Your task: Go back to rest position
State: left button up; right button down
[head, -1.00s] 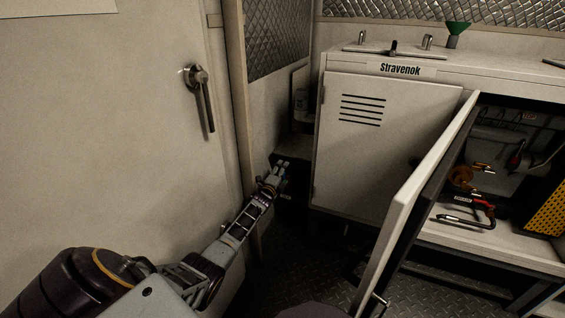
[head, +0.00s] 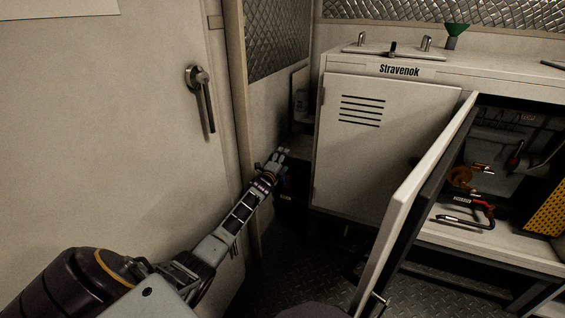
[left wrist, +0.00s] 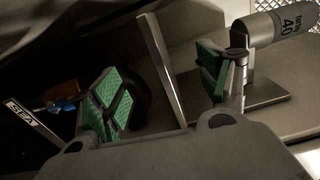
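My left gripper (head: 282,158) is at the end of the left arm, stretched toward the gap left of the Stravenok cabinet. In the left wrist view its two fingers (left wrist: 167,88) with green pads stand wide apart, with nothing held between them. A metal edge shows beyond the gap. A grey container marked 40 (left wrist: 282,28) stands past the right finger, apart from or just behind it; I cannot tell which. My right gripper is not in view.
The Stravenok cabinet (head: 365,140) is shut. To its right, an open cabinet door (head: 415,190) juts out, with tools (head: 470,215) inside the cabinet. A wall door with a handle (head: 202,100) is on the left. The dark patterned floor (head: 300,265) between is clear.

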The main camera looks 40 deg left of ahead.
pick_arm(q)
jog(key=shift+d+f, duration=0.15)
jog(key=shift+f, duration=0.05)
jog(key=s+d+f+n+g+h, duration=0.1)
jog(key=s+d+f+n+g, duration=0.4)
jog(key=s+d, duration=0.45)
jog(key=s+d+f+n+g+h, duration=0.1)
jog(key=s+d+f+n+g, duration=0.1)
jog(key=s+d+f, duration=0.7)
jog(key=s+d+r+n+g, duration=0.1)
jog(key=s+d+n+g, duration=0.1)
jog(key=s+d, duration=0.3)
jog(key=s+d+r+n+g+h, duration=0.1)
jog(key=s+d, duration=0.4)
jog(key=s, duration=0.7)
jog(key=s+d+r+n+g+h, duration=0.1)
jog(key=s+d+n+g, duration=0.3)
jog(key=s, duration=0.5)
jog(key=shift+s+d+r+p, duration=0.3)
jog(key=shift+d+r+p, duration=0.15)
jog(key=shift+d+r, duration=0.15)
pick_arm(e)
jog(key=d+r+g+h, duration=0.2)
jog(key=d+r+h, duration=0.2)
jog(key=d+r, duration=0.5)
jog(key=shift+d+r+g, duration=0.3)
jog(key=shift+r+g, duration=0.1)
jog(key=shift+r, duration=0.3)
